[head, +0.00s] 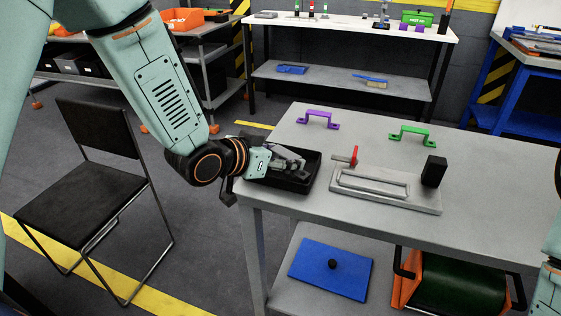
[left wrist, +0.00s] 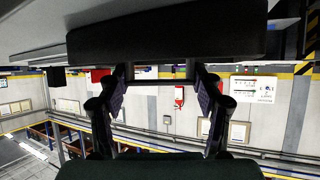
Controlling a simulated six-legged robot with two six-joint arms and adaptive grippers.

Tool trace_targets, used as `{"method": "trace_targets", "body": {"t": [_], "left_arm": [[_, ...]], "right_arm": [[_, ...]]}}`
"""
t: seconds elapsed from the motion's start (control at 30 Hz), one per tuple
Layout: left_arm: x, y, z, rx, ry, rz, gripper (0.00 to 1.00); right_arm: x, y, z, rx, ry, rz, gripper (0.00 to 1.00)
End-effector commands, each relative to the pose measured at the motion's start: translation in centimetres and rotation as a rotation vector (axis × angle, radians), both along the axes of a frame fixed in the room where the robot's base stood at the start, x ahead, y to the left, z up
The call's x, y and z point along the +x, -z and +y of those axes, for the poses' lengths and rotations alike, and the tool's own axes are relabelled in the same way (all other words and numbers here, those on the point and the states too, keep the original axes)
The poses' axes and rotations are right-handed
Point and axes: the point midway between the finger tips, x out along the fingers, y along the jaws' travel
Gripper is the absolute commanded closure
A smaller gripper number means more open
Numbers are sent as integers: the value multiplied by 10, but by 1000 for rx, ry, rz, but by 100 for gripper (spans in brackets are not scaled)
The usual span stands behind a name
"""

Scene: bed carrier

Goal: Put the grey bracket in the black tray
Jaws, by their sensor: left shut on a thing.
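The black tray (head: 316,173) sits on the near left corner of the grey table. My left gripper (head: 282,163) reaches in from the left, over the tray's inside. It is shut on a grey piece (head: 290,153), which looks like the grey bracket, mostly hidden by the fingers. I cannot tell whether the piece touches the tray floor. My right gripper is out of view.
A purple bracket (head: 318,119) and a green bracket (head: 412,135) stand at the table's back. A grey fixture plate (head: 385,193) with a red-handled clamp (head: 353,156) and a black block (head: 434,171) lies right of the tray. A black chair (head: 90,185) stands left.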

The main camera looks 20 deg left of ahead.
Motion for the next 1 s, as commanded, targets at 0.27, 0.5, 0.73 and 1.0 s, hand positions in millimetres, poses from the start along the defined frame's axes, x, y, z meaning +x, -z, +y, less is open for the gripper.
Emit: {"method": "trace_targets", "body": {"t": [0.27, 0.5, 0.73, 1.0], "left_arm": [[1, 6, 2, -2, -1, -3, 69], [0, 11, 2, -1, -1, -2, 32], [0, 11, 2, -1, -1, -2, 12], [0, 11, 2, -1, -1, -2, 12]], "right_arm": [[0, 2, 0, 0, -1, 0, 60], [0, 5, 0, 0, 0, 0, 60], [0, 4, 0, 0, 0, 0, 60], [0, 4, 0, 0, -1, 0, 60]]}}
